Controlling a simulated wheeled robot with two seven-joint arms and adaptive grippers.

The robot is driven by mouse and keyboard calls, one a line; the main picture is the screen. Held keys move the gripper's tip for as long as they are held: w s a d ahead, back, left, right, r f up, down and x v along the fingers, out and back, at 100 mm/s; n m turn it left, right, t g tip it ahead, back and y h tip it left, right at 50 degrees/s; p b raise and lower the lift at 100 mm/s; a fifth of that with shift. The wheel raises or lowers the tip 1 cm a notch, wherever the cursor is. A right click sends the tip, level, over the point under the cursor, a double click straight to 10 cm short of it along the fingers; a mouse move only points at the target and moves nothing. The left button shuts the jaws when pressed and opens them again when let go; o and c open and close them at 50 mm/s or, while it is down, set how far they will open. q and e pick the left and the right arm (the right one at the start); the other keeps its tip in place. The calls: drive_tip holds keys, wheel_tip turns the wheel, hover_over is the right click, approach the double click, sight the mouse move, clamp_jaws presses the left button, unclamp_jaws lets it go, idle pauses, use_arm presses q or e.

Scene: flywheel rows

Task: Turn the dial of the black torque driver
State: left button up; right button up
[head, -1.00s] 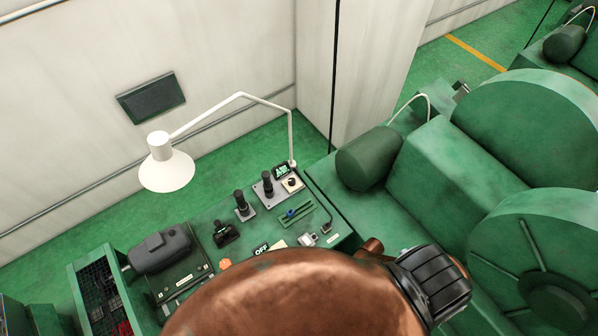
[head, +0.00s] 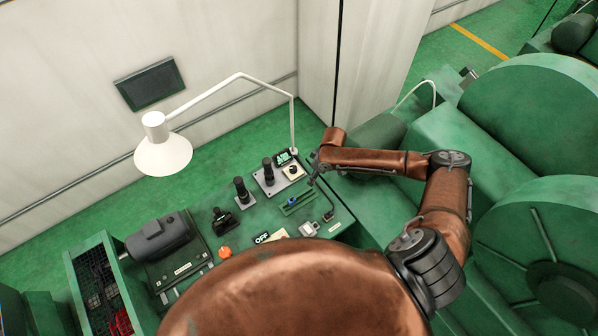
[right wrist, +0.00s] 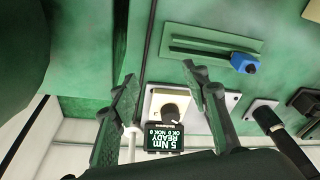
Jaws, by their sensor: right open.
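A small box with a black dial on a pale face (head: 291,172) stands at the back right of the green bench, beside a display (head: 284,157). In the right wrist view, the dial (right wrist: 171,110) shows between the fingers, with the display (right wrist: 170,139) reading "5 Nm READY" just below it. Two black upright drivers (head: 268,171) (head: 241,190) stand in grey holders left of the dial; one also shows in the right wrist view (right wrist: 284,143). My right gripper (right wrist: 160,78) is open and empty, pointing toward the dial, apparently not touching it. My left gripper is out of view.
A blue-handled slider (head: 291,202) lies in front of the dial box. A white lamp (head: 163,156) arches over the bench from behind the dial. An orange knob (head: 224,252) and an OFF sign (head: 262,237) are further forward. Large green machinery (head: 530,130) fills the right.

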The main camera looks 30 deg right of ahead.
drive_tip(key=t, duration=0.2)
approach(293, 168)
drive_tip(key=f, duration=0.2)
drive_tip(key=shift+w+d+y+b, duration=0.15)
drive_tip(key=shift+w+y+b, duration=0.1)
drive_tip(key=shift+y+b, duration=0.15)
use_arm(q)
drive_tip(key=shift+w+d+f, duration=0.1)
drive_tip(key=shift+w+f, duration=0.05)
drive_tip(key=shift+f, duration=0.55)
use_arm(e)
drive_tip(key=x, duration=0.6)
drive_tip(key=shift+w+f, duration=0.1)
drive_tip(key=shift+f, duration=0.25)
drive_tip(key=shift+c, duration=0.3)
